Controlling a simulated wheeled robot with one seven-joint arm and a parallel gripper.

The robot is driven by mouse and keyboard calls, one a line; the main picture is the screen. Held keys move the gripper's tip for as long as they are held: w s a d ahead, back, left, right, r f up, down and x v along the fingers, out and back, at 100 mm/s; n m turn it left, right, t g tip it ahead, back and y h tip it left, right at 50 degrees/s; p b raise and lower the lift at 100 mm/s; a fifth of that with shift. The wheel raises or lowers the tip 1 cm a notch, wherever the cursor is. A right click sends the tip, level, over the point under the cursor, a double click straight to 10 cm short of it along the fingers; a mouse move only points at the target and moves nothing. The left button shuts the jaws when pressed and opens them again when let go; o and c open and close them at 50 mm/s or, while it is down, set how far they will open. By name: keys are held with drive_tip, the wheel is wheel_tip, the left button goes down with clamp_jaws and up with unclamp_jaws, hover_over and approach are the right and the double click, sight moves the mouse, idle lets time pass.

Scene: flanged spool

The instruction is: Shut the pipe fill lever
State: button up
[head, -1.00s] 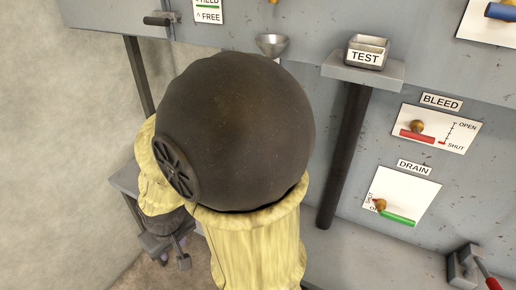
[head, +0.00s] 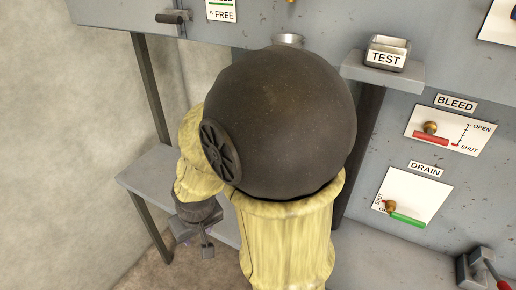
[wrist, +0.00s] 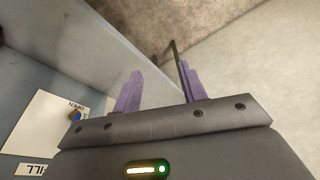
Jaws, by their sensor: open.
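The card lies to the left of and below the fingers in that view. In the head view, my gripper (head: 205,250) hangs low at the left, partly hidden by my arm.
In the head view a BLEED card (head: 450,130) with a red lever and a DRAIN card (head: 410,200) with a green lever are on the panel at right. A TEST cup (head: 388,55) stands on a bracket. A grey shelf (head: 150,180) is near my gripper.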

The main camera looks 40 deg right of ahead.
drive_tip(key=w+d+f+m+t+h+p, duration=0.1)
drive_tip(key=w+d+f+m+t+h, duration=0.2)
drive_tip(key=w, duration=0.4)
drive_tip(key=w+d+f+m+t+h, duration=0.1)
drive_tip(key=w+d+f+m, duration=0.3)
drive_tip(key=w, duration=0.3)
drive_tip(key=d+r+m+h, duration=0.1)
drive_tip(key=d+m+h, duration=0.2)
drive_tip(key=d+h, duration=0.2)
drive_tip(key=s+d+r+m+h+p, duration=0.1)
drive_tip(key=d+r+m+h, duration=0.1)
drive_tip(key=d+h, duration=0.4)
drive_tip(key=shift+s+r+m+h, duration=0.15)
drive_tip(key=shift+m+h, duration=0.45)
drive_tip(key=shift+h, duration=0.3)
